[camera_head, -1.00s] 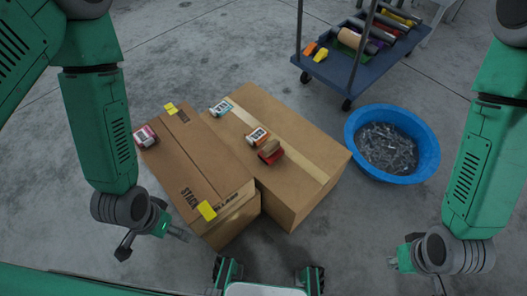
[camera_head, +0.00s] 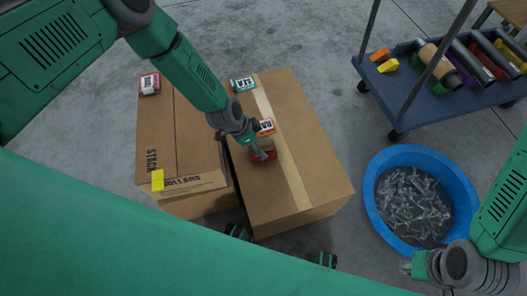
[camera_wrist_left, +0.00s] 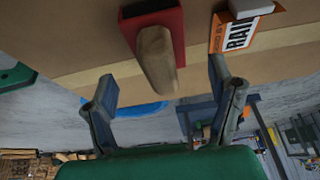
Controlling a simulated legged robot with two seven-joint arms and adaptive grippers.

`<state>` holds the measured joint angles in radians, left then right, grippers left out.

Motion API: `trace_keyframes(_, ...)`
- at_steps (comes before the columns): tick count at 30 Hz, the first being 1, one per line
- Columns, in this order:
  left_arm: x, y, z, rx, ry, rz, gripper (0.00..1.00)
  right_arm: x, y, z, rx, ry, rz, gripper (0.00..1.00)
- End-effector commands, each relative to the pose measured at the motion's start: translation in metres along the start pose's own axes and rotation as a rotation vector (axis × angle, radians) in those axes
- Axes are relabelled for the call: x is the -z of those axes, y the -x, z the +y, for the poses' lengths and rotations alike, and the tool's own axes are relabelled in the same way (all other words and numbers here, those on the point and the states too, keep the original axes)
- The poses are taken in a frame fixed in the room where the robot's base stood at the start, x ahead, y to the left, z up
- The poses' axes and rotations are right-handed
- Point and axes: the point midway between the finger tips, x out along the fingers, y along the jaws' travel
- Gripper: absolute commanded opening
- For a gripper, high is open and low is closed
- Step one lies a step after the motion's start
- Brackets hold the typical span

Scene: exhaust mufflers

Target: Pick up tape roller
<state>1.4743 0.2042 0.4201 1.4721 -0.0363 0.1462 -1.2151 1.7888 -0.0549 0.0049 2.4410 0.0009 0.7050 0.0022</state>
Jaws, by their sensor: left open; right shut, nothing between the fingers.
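The tape roller, a red base with a tan wooden handle (camera_head: 264,157), lies on the right cardboard box (camera_head: 310,150). In the left wrist view its handle (camera_wrist_left: 156,58) points between the fingers. My left gripper (camera_head: 258,152) is open over the roller and partly hides it. In the left wrist view my left gripper's fingers (camera_wrist_left: 163,85) stand on either side of the handle, with a gap to each; whether they are level with it I cannot tell. My right gripper (camera_head: 407,267) is shut and empty, low at the right beside the blue tub.
An orange-and-white labelled item (camera_head: 265,127) lies close beside the roller. A teal one (camera_head: 243,85) and a pink one (camera_head: 149,84) lie farther back. The left box (camera_head: 190,140) adjoins. A blue tub (camera_head: 455,180) of metal parts and a loaded cart (camera_head: 430,105) stand right.

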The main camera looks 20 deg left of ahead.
Motion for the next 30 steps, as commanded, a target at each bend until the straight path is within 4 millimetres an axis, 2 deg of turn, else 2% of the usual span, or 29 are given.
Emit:
trace_keyframes(5, 0.001, -0.013, 0.000, 0.002, 0.000, -0.003, 0.76, 0.000, -0.005, 0.000, 0.000, 0.000, 0.000, 0.00)
trace_keyframes(12, 0.002, -0.050, 0.000, 0.003, -0.001, -0.005, 0.76, -0.001, -0.025, 0.000, 0.000, 0.000, 0.000, 0.00)
trace_keyframes(15, 0.002, -0.059, 0.000, 0.002, -0.001, -0.005, 0.76, -0.001, -0.028, 0.000, 0.000, 0.000, 0.000, 0.00)
trace_keyframes(23, 0.003, -0.060, 0.000, 0.002, 0.000, -0.004, 0.76, -0.001, -0.028, 0.000, 0.000, 0.000, 0.001, 0.00)
trace_keyframes(24, 0.003, -0.060, 0.000, 0.002, 0.000, -0.004, 0.69, -0.001, -0.028, 0.000, 0.000, 0.000, 0.001, 0.00)
trace_keyframes(26, 0.003, -0.060, 0.000, 0.002, 0.000, -0.004, 0.48, -0.001, -0.028, 0.000, 0.000, -0.001, 0.001, 0.00)
trace_keyframes(27, 0.003, -0.060, 0.000, 0.002, 0.000, -0.004, 0.34, -0.001, -0.028, 0.000, 0.000, 0.000, 0.001, 0.00)
trace_keyframes(29, 0.003, -0.060, 0.000, 0.002, 0.000, -0.005, 0.14, -0.001, -0.028, 0.000, 0.000, 0.000, 0.001, 0.00)
trace_keyframes(30, 0.002, -0.060, 0.000, 0.002, 0.000, -0.005, 0.14, -0.001, -0.028, 0.000, 0.000, 0.000, 0.001, 0.00)
